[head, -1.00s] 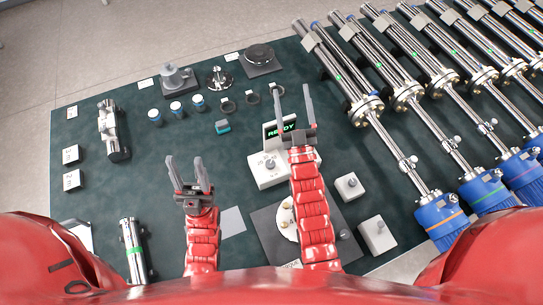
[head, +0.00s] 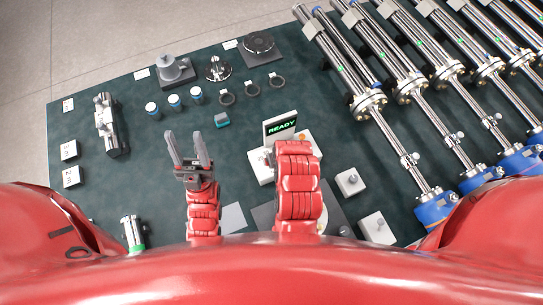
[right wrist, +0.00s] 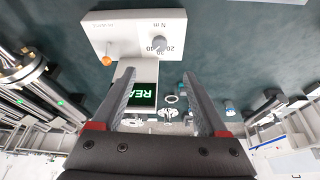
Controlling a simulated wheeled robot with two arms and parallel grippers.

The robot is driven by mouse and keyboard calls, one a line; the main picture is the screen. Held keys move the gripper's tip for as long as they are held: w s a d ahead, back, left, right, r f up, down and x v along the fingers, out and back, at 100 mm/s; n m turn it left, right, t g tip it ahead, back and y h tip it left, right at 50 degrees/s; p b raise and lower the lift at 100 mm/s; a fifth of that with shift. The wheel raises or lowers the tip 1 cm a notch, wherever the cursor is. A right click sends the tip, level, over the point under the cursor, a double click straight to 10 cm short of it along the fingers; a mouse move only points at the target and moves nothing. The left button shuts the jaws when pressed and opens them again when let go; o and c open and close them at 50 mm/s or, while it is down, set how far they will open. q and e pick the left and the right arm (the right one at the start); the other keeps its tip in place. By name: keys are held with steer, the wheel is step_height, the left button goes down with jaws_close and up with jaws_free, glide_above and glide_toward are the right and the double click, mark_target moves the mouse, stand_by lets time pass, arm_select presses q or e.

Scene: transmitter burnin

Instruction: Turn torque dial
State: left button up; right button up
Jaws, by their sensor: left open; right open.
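The torque dial (right wrist: 158,43) is a small grey knob on a white unit (right wrist: 120,33), with numbers and "N m" printed beside it. In the right wrist view it lies just beyond my open right gripper (right wrist: 158,76), roughly centred between the fingertips and not between the fingers. In the head view the white unit (head: 259,172) is partly covered by my right arm, which hides the dial and most of that gripper. A display (head: 281,127) on the unit reads READY. My left gripper (head: 185,138) is open and empty above the mat, left of the unit.
An orange knob (right wrist: 107,60) stands on the same unit near the dial. Two small white boxes (head: 350,182) sit to the right. Large steel cylinders (head: 368,103) line the right side. Cups, rings and a teal block (head: 222,120) lie on the dark mat (head: 130,185).

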steer(key=b+x, duration=0.9)
steer(key=x, duration=0.6)
steer(key=shift+w+f, duration=0.2)
steer(key=shift+f, duration=0.1)
steer(key=shift+x, duration=0.8)
jaws_close()
